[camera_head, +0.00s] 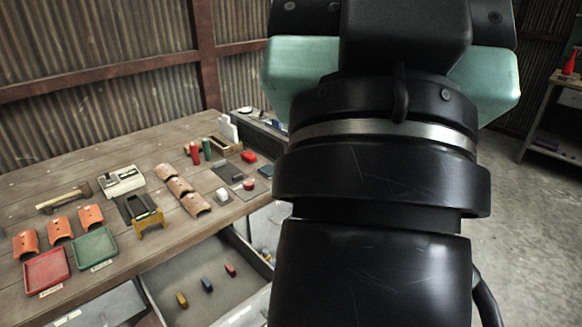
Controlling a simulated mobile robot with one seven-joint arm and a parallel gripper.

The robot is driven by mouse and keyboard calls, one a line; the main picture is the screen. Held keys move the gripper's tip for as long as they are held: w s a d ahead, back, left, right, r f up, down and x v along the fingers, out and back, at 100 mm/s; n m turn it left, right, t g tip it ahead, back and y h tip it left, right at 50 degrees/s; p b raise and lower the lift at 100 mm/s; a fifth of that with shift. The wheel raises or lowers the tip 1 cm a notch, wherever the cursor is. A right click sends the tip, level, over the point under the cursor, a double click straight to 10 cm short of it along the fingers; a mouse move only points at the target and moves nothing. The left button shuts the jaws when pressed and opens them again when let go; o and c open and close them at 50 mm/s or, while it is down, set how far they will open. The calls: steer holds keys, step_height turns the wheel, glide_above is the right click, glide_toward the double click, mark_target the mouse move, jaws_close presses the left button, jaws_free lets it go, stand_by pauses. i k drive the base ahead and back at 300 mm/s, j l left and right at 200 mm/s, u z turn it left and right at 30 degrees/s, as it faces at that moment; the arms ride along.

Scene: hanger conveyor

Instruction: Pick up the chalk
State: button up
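I cannot tell for sure which object is the chalk. Small colored pieces lie apart in the open drawer: a yellow piece (182,299), a blue piece (206,284) and a red piece (230,270). They are too small to identify. On the bench, red and green upright cylinders (206,148) stand near the back, and a red block (249,156) lies to their right. My arm (375,260) fills the centre right in close-up. No fingertips of my gripper show, so its opening and anything in it are hidden.
The wooden bench (90,190) holds a red tray (46,270), a green tray (94,249), several curved orange tiles (180,186), a yellow-framed stand (149,220) and a white device (121,181). The drawer (160,279) is pulled out below. Open floor (535,220) lies right, before a shelf (560,120).

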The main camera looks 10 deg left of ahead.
mark_target(222, 194)
steer(key=i+j, duration=0.6)
steer(key=j, duration=0.25)
steer(key=i+j, duration=0.3)
steer(key=i+j+z, duration=0.1)
steer(key=i+j, duration=0.2)
steer(key=j, duration=0.2)
steer(key=i+j, duration=0.3)
steer(key=j, duration=0.15)
steer(key=i+j, duration=0.25)
steer(key=j, duration=0.15)
